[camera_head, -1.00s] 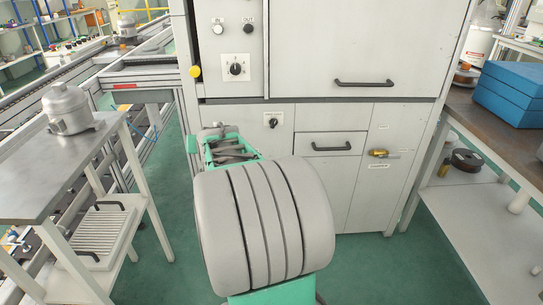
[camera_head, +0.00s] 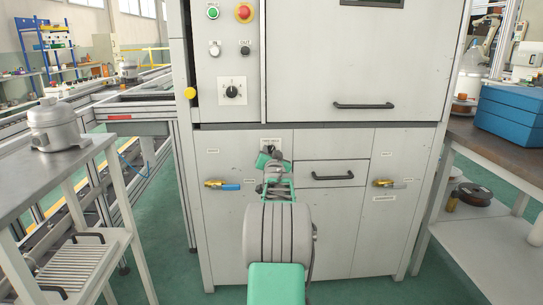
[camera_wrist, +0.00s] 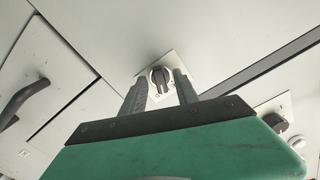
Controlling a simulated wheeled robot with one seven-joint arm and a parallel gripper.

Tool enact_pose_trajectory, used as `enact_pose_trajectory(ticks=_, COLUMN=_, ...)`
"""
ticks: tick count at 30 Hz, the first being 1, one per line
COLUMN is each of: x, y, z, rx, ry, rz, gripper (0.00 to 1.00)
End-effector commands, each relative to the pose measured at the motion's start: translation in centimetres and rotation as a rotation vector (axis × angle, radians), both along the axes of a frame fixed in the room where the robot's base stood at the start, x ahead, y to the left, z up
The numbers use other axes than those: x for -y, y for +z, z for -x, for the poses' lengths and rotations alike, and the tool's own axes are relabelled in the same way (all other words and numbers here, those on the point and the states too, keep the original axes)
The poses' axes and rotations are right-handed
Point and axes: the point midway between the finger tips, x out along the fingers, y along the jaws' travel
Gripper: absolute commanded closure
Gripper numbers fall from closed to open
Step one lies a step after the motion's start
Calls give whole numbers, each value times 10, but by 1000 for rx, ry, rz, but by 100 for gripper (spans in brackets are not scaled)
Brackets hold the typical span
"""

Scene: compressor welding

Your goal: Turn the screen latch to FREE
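The latch is a small dark knob on a pale plate, on the lower front of the grey cabinet, left of the drawer. In the wrist view the knob (camera_wrist: 160,78) shows between and just beyond my fingertips; its plate lettering is too small to read. In the head view the plate (camera_head: 266,142) is partly hidden by my gripper (camera_head: 270,160). My gripper, also in the wrist view (camera_wrist: 161,82), is open and empty. Its grey fingers stand apart, one on each side of the knob. I cannot tell whether they touch it.
A black rotary dial (camera_head: 232,91) sits above on the cabinet; a drawer handle (camera_head: 332,176) is to the right. Yellow-tipped door latches show at left (camera_head: 222,185) and right (camera_head: 390,183). Side tables (camera_head: 60,160) flank the cabinet.

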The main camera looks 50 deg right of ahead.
Motion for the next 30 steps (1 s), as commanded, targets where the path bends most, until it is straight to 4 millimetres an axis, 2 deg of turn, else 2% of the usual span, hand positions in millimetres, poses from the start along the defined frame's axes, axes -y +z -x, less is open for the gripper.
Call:
enact_pose_trajectory(ticks=5, x=0, y=0, z=0, rx=0, ry=0, rz=0, gripper=64)
enact_pose_trajectory(ticks=18, x=-1, y=0, z=0, rx=-1, ry=0, rz=0, gripper=100)
enact_pose_trajectory(ticks=30, x=-1, y=0, z=0, rx=-1, ry=0, rz=0, gripper=100)
